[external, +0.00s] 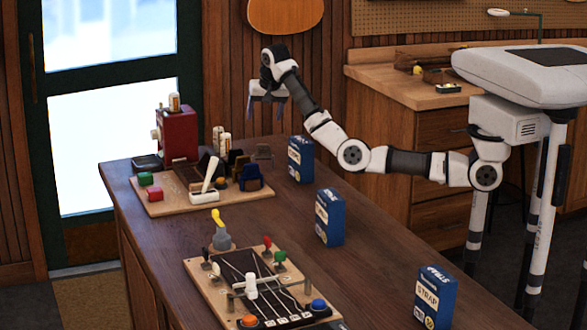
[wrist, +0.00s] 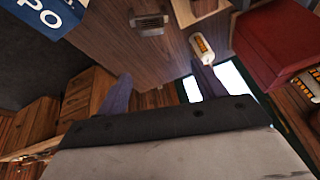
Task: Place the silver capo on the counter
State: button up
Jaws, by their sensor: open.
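A small grey metallic piece (external: 262,152), which looks like the silver capo, rests on the dark wooden counter (external: 265,215) near its far edge, between the wooden tray and a blue box. It also shows at the top of the wrist view (wrist: 150,23), standing on the counter (wrist: 125,50). My gripper (external: 267,108) is above the far end of the counter, over and apart from this piece. In the wrist view its two purple-grey fingers (wrist: 162,82) are spread, with nothing between them.
A blue box (external: 301,160) stands close to the right of the metallic piece. A red case (external: 178,133), a white bottle (wrist: 201,47) and a wooden tray (external: 180,208) of small items are to the left. More blue boxes (external: 329,217) and a wooden board (external: 262,285) stand nearer.

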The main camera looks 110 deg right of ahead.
aim_at(263, 151)
jog(key=w+a+f+m+g, duration=0.2)
jog(key=w+a, duration=0.1)
jog(key=a, duration=0.1)
jog(key=x, duration=0.8)
jog(key=shift+s+p, duration=0.15)
jog(key=shift+p, duration=0.25)
jog(key=shift+p+x, duration=1)
jog(key=shift+x, duration=1.65)
jog(key=shift+s+a, duration=0.1)
jog(key=shift+a, duration=0.1)
jog(key=c, duration=0.7)
notch_tip(263, 151, up, 20)
jog(key=shift+y+b, duration=0.3)
